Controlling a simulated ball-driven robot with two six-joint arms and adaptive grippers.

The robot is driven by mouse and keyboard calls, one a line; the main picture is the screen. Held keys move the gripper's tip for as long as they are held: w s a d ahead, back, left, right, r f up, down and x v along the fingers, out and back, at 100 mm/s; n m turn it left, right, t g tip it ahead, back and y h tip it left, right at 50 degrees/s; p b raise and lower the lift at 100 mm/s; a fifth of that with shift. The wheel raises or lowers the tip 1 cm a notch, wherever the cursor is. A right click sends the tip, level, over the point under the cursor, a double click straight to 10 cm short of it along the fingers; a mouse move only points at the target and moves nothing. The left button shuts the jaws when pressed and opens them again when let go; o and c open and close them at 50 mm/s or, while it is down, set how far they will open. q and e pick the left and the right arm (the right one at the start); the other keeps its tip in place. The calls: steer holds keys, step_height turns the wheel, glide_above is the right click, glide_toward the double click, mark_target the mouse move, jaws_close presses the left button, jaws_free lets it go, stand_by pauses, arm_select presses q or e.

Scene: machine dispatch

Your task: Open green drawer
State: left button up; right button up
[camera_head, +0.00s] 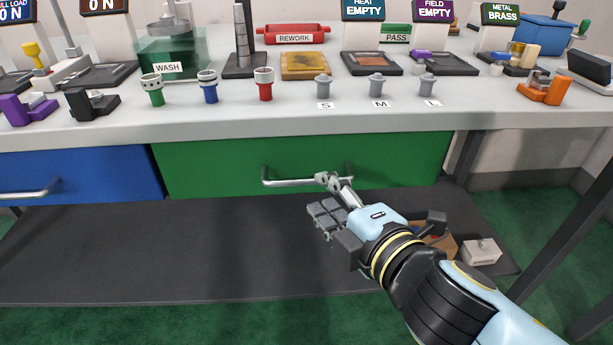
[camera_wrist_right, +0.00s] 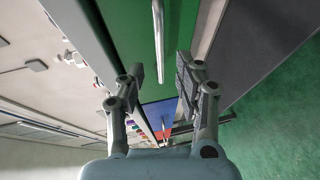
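The green drawer (camera_head: 215,168) is set under the workbench, its front about in line with the blue drawer beside it, so it looks closed. Its silver bar handle (camera_head: 285,183) runs level across the middle of the front. My right gripper (camera_head: 325,196) is open at the right part of the handle, one finger above near the bar and the padded finger below. In the right wrist view the handle (camera_wrist_right: 158,40) shows between the two spread fingers (camera_wrist_right: 156,85), with gaps on both sides; I see no clear contact. My left gripper is in neither view.
A blue drawer (camera_head: 85,172) with its own handle is at the left. The bench top (camera_head: 220,118) above holds cups, grey knobs and signs. Below lies a dark shelf (camera_head: 150,250) with a white box (camera_head: 481,252) at its right. Dark bench legs stand at the right.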

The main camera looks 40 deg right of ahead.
mark_target(312, 183)
steer(key=x, duration=0.5)
steer(key=shift+w+d+p, duration=0.1)
steer(key=shift+w+p, duration=0.2)
steer(key=shift+w, duration=0.1)
steer(key=shift+f, duration=0.1)
jaws_close()
